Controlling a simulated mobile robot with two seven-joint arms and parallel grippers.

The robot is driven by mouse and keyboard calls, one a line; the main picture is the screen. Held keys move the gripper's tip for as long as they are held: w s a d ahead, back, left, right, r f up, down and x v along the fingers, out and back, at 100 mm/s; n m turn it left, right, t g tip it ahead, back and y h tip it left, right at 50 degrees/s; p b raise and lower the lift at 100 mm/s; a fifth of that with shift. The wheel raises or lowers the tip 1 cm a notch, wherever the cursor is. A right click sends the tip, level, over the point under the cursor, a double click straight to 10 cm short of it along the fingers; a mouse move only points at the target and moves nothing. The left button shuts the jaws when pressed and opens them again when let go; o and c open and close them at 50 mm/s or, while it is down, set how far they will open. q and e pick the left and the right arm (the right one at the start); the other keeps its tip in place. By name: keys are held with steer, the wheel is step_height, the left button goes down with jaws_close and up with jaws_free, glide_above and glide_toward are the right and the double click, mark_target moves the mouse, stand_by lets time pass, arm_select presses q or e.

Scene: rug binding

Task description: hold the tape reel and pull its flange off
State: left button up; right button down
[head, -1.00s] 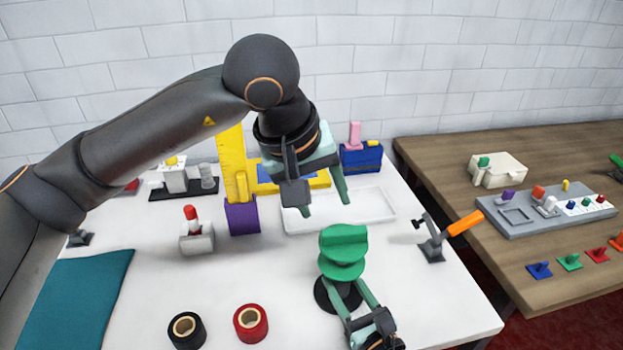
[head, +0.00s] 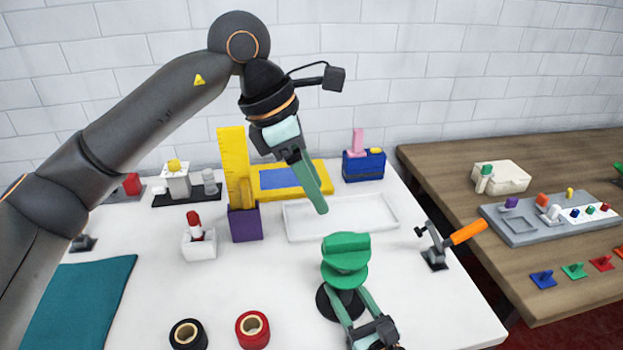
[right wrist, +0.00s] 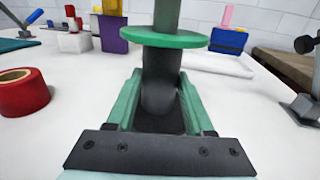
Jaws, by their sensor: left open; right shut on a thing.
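The tape reel stands upright on the white table, with a round green flange (head: 345,276) above a dark core and a wide black disc (head: 326,303) at its foot. A raised green grip (head: 346,248) tops the flange. My right gripper (head: 346,298) is shut on the dark core (right wrist: 160,82) just below the flange, which also shows in the right wrist view (right wrist: 165,40). My left gripper (head: 322,206) is open and empty. It hangs above and slightly left of the green grip, clear of it, its fingers overlapping in the head view.
Black (head: 188,335) and red (head: 253,329) tape rolls stand at the front. A white tray (head: 340,234) lies behind the reel. A purple holder (head: 245,222) with a yellow ruler stands behind left. An orange-handled clamp (head: 435,255) stands close on the right.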

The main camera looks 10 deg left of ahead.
mark_target(342, 238)
arm_select(q)
steer(key=x, duration=1.1)
steer(key=shift+f, duration=0.2)
steer(key=shift+c, duration=0.2)
jaws_close()
steer(key=c, duration=0.6)
jaws_free()
steer(key=shift+c, duration=0.2)
jaws_close()
steer(key=shift+r, duration=0.15)
